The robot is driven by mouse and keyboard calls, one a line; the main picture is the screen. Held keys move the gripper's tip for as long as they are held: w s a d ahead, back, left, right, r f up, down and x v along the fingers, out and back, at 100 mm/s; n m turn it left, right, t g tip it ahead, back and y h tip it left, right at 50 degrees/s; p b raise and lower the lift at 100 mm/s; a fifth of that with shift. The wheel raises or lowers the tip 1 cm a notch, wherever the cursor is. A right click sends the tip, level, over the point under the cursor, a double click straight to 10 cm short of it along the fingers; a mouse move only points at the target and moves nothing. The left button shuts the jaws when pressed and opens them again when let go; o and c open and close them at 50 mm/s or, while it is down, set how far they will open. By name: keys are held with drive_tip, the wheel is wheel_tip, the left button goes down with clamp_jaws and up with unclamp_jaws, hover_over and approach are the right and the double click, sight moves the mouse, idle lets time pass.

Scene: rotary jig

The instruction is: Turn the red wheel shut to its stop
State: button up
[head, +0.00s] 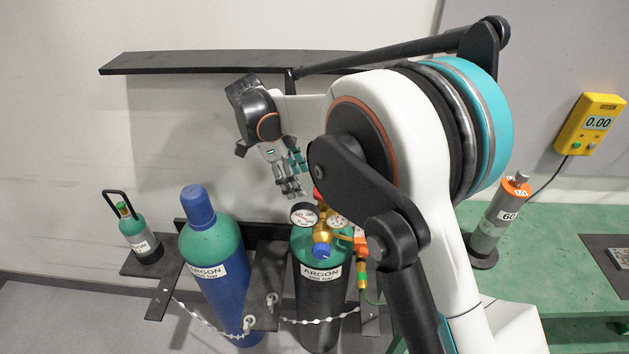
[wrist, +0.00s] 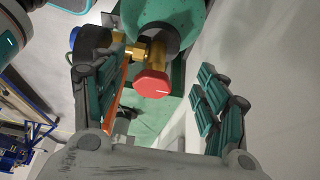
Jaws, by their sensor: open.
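The red wheel (wrist: 152,83) shows in the wrist view as a faceted knob with a pale line on its face, on a brass valve stem (wrist: 156,52). In the head view only a little red (head: 318,196) shows above the gauges, partly hidden by my arm. My gripper (head: 291,188) is open above and left of the valve in the head view. In the wrist view the wheel appears between the spread fingers of my gripper (wrist: 160,92), nearer the left finger. I see no contact, and the depth between wheel and fingertips is unclear.
The valve sits on a black argon cylinder (head: 318,305) with a pressure gauge (head: 304,214) and brass regulator beside it. A blue argon cylinder (head: 215,285) stands to the left, chained. A black shelf (head: 220,62) runs along the wall above. A green bench (head: 550,240) is at right.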

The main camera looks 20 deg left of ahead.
drive_tip(key=s+a, duration=0.1)
drive_tip(key=a, duration=0.5)
drive_tip(key=shift+s+a, duration=0.25)
drive_tip(key=shift+a, duration=0.1)
drive_tip(key=shift+s+r, duration=0.1)
